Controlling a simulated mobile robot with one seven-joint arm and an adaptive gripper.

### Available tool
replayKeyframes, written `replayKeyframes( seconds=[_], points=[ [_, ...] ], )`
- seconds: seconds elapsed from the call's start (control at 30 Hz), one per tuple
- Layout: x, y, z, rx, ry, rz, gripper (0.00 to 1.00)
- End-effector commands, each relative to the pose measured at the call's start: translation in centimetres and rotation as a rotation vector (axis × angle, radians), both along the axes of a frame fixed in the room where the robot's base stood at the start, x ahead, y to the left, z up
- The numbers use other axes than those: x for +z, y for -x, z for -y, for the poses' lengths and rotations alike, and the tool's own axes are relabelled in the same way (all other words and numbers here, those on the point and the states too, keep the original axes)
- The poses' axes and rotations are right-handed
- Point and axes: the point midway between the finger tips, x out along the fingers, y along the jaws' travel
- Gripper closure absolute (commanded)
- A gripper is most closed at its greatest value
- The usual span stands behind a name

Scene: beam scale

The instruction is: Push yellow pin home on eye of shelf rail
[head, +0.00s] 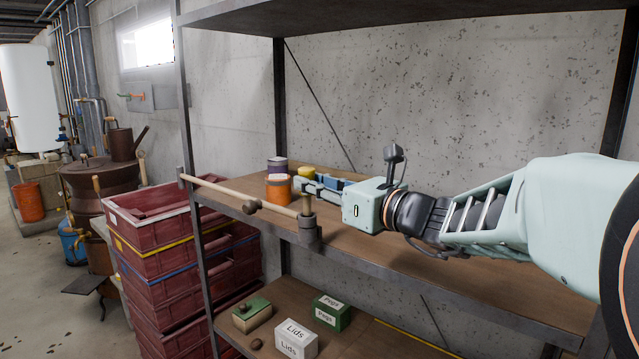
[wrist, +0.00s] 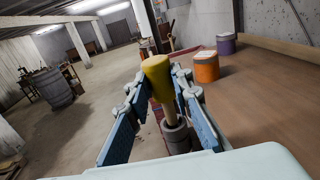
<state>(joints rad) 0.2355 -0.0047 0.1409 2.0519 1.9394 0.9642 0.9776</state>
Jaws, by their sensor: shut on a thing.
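The yellow pin has a yellow head (head: 305,172) and a pale wooden shaft. It stands upright at the front edge of the shelf. In the wrist view the yellow pin (wrist: 157,77) has its head between my fingertips. My gripper (head: 306,185) is shut on it, coming from the right. The shaft runs down to the dark grey eye (head: 308,235) on the shelf rail; the eye also shows in the wrist view (wrist: 177,140). The shaft's lower end seems to enter the eye, with a length of shaft showing above. How deep it sits is hidden.
A wooden beam (head: 225,191) runs left from the eye along the shelf front. An orange tin (head: 278,190) and a purple tin (head: 277,166) stand close behind the pin. Stacked red crates (head: 155,245) stand at left. The shelf board (head: 480,260) is clear at right.

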Motion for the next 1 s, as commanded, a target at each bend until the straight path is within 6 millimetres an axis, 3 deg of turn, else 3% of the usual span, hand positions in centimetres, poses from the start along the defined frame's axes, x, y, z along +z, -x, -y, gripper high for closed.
replayKeyframes(
  seconds=[1.0],
  points=[
    [-3.2,0.0,0.0,0.000,0.000,0.000,1.00]
  ],
)
